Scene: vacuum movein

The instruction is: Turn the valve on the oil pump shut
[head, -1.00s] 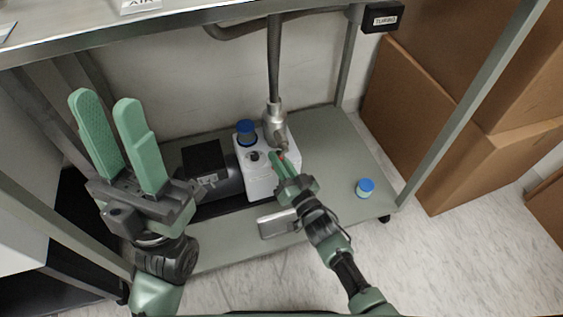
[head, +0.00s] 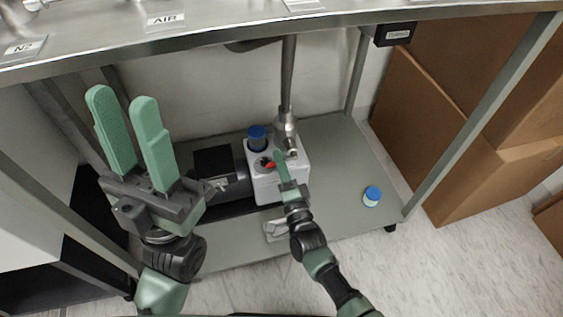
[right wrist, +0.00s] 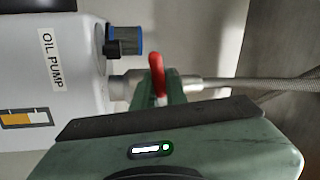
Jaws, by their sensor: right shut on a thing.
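The oil pump (head: 266,189) is a white and black unit on the lower shelf. It also shows with its "OIL PUMP" label in the right wrist view (right wrist: 75,85). Its red valve handle (right wrist: 157,74) stands by the metal pipe fitting; a bit of the red handle (head: 270,165) shows in the head view. My right gripper (head: 280,160) is shut on the handle, its green fingers (right wrist: 174,92) at the handle's lower part and partly hidden by the gripper body. My left gripper (head: 125,118) is open and empty, raised at the left, well away from the pump.
A blue-capped filter (head: 257,138) stands on the pump, and a metal pipe (head: 288,80) rises behind it. A small blue-lidded jar (head: 372,196) sits on the shelf (head: 335,165) at right. The upper shelf edge and rack legs frame the space. Cardboard boxes (head: 430,130) stand at right.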

